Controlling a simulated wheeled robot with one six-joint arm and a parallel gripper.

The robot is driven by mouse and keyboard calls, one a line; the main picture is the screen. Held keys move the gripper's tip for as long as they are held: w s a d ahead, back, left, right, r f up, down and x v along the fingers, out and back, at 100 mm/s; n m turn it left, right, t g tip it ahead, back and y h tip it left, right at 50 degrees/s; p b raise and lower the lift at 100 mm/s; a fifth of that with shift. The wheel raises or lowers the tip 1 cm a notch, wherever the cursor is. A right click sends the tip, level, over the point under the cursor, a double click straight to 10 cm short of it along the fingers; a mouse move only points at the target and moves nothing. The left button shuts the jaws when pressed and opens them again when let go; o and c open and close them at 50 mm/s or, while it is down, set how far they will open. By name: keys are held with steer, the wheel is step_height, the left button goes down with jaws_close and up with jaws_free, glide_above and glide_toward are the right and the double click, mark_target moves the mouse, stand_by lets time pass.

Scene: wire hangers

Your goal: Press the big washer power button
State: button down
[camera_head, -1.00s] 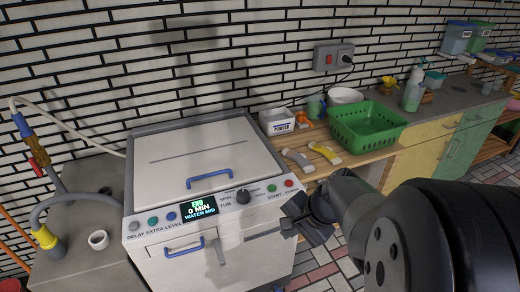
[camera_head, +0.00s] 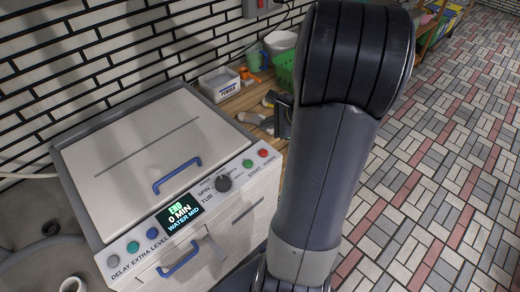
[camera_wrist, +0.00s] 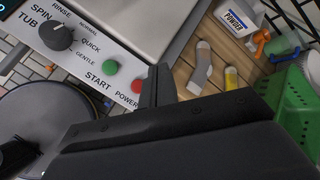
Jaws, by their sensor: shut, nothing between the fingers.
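The washer (camera_head: 140,160) is a white top-loader with a blue lid handle and a sloped front panel. Its red power button (camera_head: 264,153) is at the panel's right end, beside the green start button (camera_head: 247,163). In the wrist view the red button (camera_wrist: 138,86) is in plain sight, with the word POWER partly hidden by my gripper (camera_wrist: 157,84). My gripper is shut and empty, its tips just right of the red button in that view. I cannot tell whether it touches the panel. In the head view my gripper (camera_head: 282,118) is partly hidden behind my arm.
Tiled floor (camera_head: 440,180) at right is open.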

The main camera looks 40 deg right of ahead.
mark_target(267, 154)
step_height(267, 154, down, 9)
steer(key=b, duration=0.7)
stand_by(2.0)
steer(key=shift+f+b, duration=0.35)
steer(key=shift+b, duration=0.35)
steer(key=shift+f+b, duration=0.4)
steer(key=shift+r, duration=0.1)
stand_by(0.4)
steer(key=shift+r+p, duration=0.7)
steer(key=shift+r, duration=0.05)
